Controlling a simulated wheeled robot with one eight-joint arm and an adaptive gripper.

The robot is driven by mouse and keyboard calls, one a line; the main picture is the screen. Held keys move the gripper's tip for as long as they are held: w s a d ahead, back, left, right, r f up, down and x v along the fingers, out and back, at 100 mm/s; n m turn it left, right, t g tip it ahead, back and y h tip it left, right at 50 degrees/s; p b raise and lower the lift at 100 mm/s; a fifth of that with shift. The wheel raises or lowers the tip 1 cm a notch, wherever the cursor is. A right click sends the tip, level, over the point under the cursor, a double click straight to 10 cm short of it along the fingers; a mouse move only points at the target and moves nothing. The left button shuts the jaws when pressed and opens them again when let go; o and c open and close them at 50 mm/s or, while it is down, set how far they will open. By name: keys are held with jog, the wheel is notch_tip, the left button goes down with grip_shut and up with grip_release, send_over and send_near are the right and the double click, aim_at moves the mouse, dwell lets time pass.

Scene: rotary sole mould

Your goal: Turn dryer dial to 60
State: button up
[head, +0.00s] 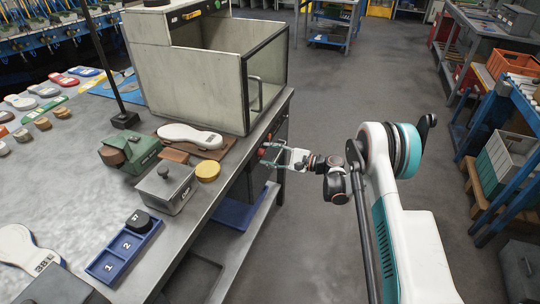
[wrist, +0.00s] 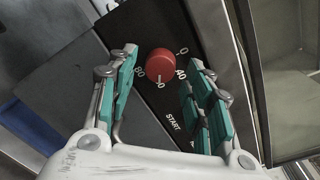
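The dryer dial is a round red knob (wrist: 160,66) on a black panel (wrist: 146,24), in the middle of the wrist view. White marks ring it: 80 to its lower left, what looks like 40 to its lower right, START further down. A figure just below it is partly hidden, and I cannot read the pointer's setting surely. My gripper (wrist: 164,63) is open, its teal-padded fingers on either side of the knob with gaps visible; I see no contact. In the head view my gripper (head: 273,153) is at the bench's right side, by the red knob (head: 262,152).
The bench (head: 215,245) carries a large pale box-like machine (head: 190,80), a white sole (head: 190,136), a green device (head: 130,152), a grey lidded box (head: 165,187) and a blue numbered tray (head: 125,252). Open floor (head: 330,100) lies beyond my arm. Racks and crates stand at right.

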jog(key=v, duration=1.2)
dwell(0.4)
notch_tip(320, 180, up, 13)
jog(key=s+n+h, duration=0.2)
jog(key=h, duration=0.2)
jog(key=s+r+n+h, duration=0.3)
jog(key=s+r+h, duration=0.1)
jog(key=s+r, duration=0.5)
jog(key=s+d+n+h, duration=0.2)
jog(key=s+d, duration=0.1)
jog(key=s, duration=0.6)
jog(key=s+d+r+n+t+h, duration=0.1)
jog(key=s+d+n+h, duration=0.1)
jog(key=s, duration=0.8)
jog(key=s+d+r+n+h, duration=0.1)
jog(key=s+d+n+h, duration=0.2)
jog(key=s+d, duration=0.3)
jog(key=s+h, duration=0.1)
jog(key=s, duration=0.3)
jog(key=shift+t, duration=0.3)
